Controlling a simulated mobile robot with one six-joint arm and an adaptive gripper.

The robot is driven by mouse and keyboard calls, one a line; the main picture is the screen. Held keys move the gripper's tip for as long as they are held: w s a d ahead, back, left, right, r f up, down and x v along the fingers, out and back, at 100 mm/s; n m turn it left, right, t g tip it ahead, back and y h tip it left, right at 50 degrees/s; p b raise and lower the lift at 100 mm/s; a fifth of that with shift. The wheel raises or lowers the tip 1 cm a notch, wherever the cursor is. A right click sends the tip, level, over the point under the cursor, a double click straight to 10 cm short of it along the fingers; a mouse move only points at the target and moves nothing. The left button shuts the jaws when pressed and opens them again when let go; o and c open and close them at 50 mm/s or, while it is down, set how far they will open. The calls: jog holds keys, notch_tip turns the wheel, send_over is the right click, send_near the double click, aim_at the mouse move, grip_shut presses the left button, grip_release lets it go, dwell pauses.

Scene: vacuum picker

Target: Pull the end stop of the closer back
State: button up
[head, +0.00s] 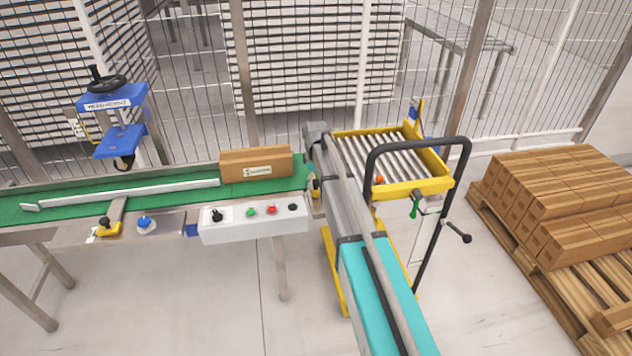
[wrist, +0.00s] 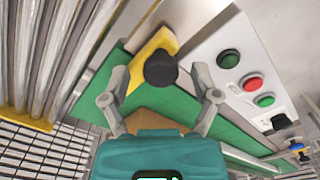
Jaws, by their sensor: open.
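A yellow plate (wrist: 150,48) with a black round knob (wrist: 160,70) sits at the right end of the green belt (head: 70,203); I take it for the end stop. In the head view only a bit of the yellow and black part (head: 315,186) shows beside my arm. My gripper (wrist: 160,76) is open, with a finger on each side of the knob in the wrist view. I cannot tell whether the fingers touch it. The head view does not show my fingers clearly. A brown carton (head: 256,162) stands on the belt just left of the end.
A control box (head: 253,228) with a black switch and several buttons hangs at the belt's front. A yellow roller cart (head: 405,188) with a black handle stands right of my arm. A blue press (head: 115,110) stands left; stacked cartons (head: 550,195) lie on a pallet right.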

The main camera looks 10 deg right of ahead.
grip_shut()
jog(key=shift+s, duration=2.2)
grip_release()
jog(key=shift+w, duration=0.2)
